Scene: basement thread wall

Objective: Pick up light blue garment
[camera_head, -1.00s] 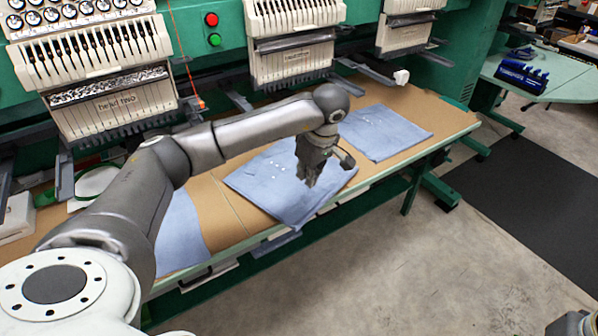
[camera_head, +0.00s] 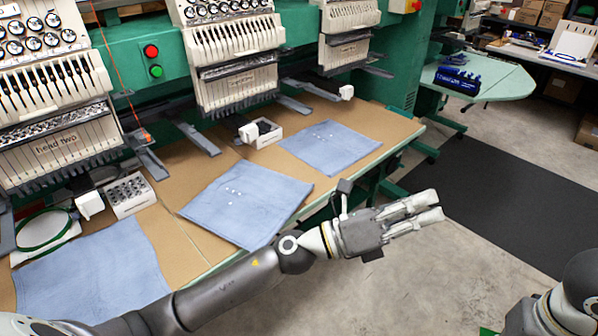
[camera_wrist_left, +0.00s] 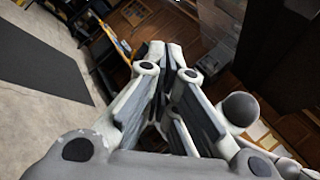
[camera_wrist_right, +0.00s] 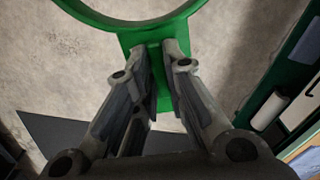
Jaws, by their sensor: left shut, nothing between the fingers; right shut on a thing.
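Several light blue garments lie flat on the tan table: a middle one (camera_head: 247,203) near the front edge, one at the right (camera_head: 330,147), and one at the left (camera_head: 85,275), partly hidden by my left arm. My left gripper (camera_head: 425,212) is shut and empty, stretched out over the floor in front of the table, apart from the middle garment. Its closed fingers also show in the left wrist view (camera_wrist_left: 164,50). In the right wrist view my right gripper (camera_wrist_right: 156,48) is shut on the tab of a green hoop (camera_wrist_right: 135,28).
Embroidery machine heads (camera_head: 225,50) stand behind the table. A green hoop in a white holder (camera_head: 45,232) and a small white box (camera_head: 130,193) sit at the table's back. A dark mat (camera_head: 510,190) lies on the open floor, right. A green side table (camera_head: 500,82) stands beyond.

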